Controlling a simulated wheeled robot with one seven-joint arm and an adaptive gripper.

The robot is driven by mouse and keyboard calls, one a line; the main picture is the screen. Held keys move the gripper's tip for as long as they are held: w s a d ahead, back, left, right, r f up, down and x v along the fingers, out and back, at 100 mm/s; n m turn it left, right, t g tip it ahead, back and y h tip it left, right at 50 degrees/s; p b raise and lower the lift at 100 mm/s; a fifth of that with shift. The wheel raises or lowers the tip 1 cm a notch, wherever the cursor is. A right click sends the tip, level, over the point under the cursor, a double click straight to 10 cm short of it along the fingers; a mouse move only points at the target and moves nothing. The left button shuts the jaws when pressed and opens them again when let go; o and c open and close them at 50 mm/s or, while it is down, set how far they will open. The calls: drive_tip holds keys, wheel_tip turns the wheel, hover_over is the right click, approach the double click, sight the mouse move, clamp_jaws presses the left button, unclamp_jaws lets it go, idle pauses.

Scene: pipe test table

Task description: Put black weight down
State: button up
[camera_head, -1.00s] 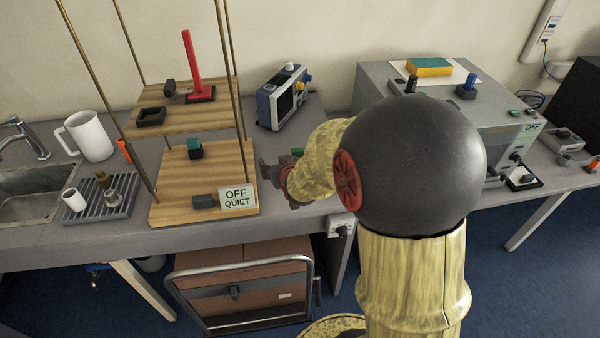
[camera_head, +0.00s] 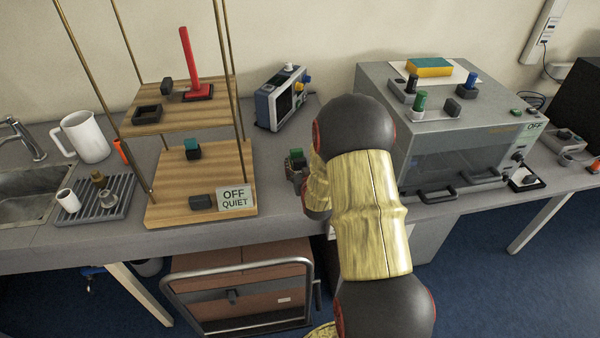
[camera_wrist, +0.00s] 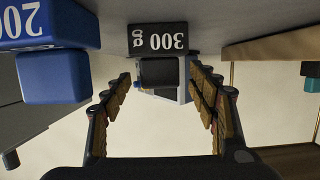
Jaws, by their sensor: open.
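The black weight (camera_wrist: 158,40), marked 300 g, stands on the grey table in the wrist view, which is upside down. Its narrower dark knob (camera_wrist: 160,72) points to the picture's bottom. My gripper (camera_wrist: 165,82) is open, with one finger on each side of the picture and the weight beyond and between the fingertips. No contact shows. In the head view my gripper (camera_head: 296,178) is low over the table, right of the wooden shelf, mostly hidden by my arm. I cannot make out the 300 g weight there.
A blue weight (camera_wrist: 50,25) marked 200 stands close by in the wrist view. The wooden shelf (camera_head: 160,212) with blocks is left, a blue-grey instrument (camera_head: 280,98) behind, and a grey box (camera_head: 470,140) right. A small green-topped object (camera_head: 296,156) is beside my gripper.

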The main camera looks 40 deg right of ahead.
drive_tip(key=shift+w+d+f, duration=0.15)
drive_tip(key=shift+w+d, duration=0.25)
drive_tip(key=shift+w, duration=0.2)
drive_tip(key=c, duration=1.5)
clamp_jaws()
